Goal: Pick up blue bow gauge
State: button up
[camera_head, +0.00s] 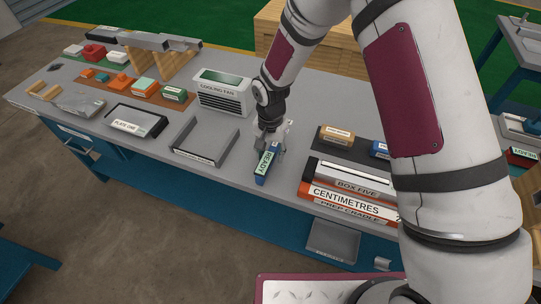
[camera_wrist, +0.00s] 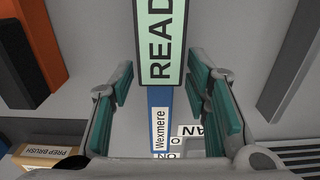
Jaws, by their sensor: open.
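A long blue block (camera_head: 261,178) with a green label reading "READY" lies on the grey bench under my gripper (camera_head: 271,136). In the wrist view the blue block (camera_wrist: 160,101) also bears a white label reading "Wexmere". I cannot read the words "bow gauge" on it. My gripper (camera_wrist: 168,98) is open, with its teal-padded fingers on either side of the block and gaps showing on both sides. A second blue piece (camera_head: 380,149) lies on a dark mat at the right, partly hidden by my arm.
A white cooling fan box (camera_head: 224,94) stands left of my gripper, behind an open grey tray (camera_head: 205,143). At the right are the wooden prep brush block (camera_head: 337,134) and a stack labelled "BOX FIVE" (camera_head: 355,184) and "CENTIMETRES".

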jog(key=shift+f, duration=0.8)
jog(key=shift+c, duration=0.5)
grip_shut()
